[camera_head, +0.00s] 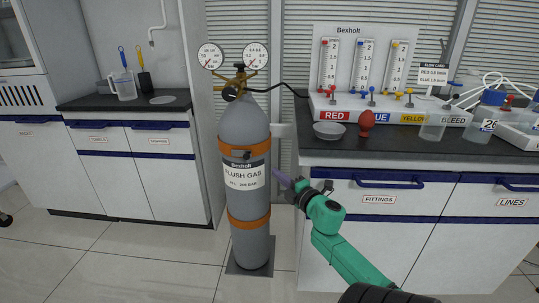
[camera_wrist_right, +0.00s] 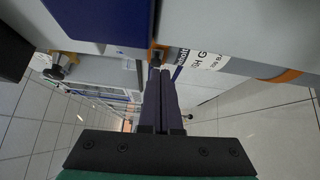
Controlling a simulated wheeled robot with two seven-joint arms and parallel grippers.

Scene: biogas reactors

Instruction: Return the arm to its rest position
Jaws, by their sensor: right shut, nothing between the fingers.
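My right arm (camera_head: 345,250) is green and comes in from the bottom right of the head view. Its gripper (camera_head: 281,180) points left toward the grey flush gas cylinder (camera_head: 247,200), in front of the drawer edge of the right bench. In the right wrist view the two dark fingers (camera_wrist_right: 160,75) lie together, shut, with nothing between them. The cylinder's white label (camera_wrist_right: 206,60) and orange strap (camera_wrist_right: 285,76) show beyond the fingertips. I cannot tell from the head view whether the fingertips touch the cylinder. My left gripper is not in view.
The right bench (camera_head: 430,148) carries a flowmeter panel (camera_head: 362,65), a small bowl (camera_head: 329,130), a red bulb (camera_head: 366,120) and bottles (camera_head: 484,118). The left counter (camera_head: 115,102) holds a jug (camera_head: 124,86). Tiled floor (camera_head: 120,255) lies open at the left front.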

